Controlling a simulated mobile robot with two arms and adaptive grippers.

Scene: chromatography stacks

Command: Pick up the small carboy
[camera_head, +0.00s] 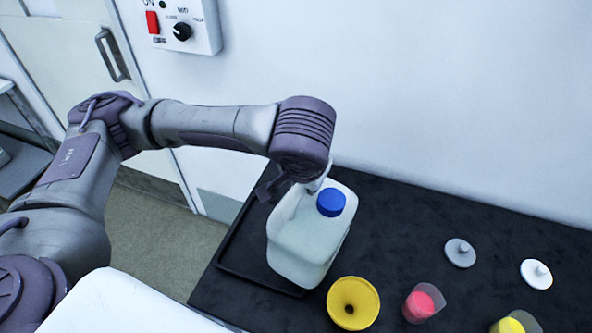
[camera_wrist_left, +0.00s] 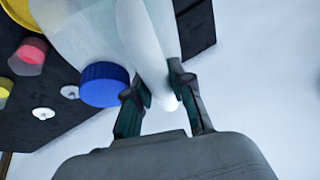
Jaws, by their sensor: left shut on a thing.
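The small carboy (camera_head: 306,243) is a whitish translucent jug with a blue cap (camera_head: 331,202). It stands at the left end of the black bench and looks upright or only slightly tilted. My left gripper (camera_wrist_left: 160,98) is shut on the carboy's handle (camera_wrist_left: 148,45) in the left wrist view, with one finger on each side. The blue cap (camera_wrist_left: 104,84) is just left of the fingers there. In the head view the wrist hides most of the left gripper. I cannot tell whether the carboy's base touches the tray under it. My right gripper is not in view.
A black tray (camera_head: 238,262) lies under the carboy. The wall (camera_head: 420,100) is close behind.

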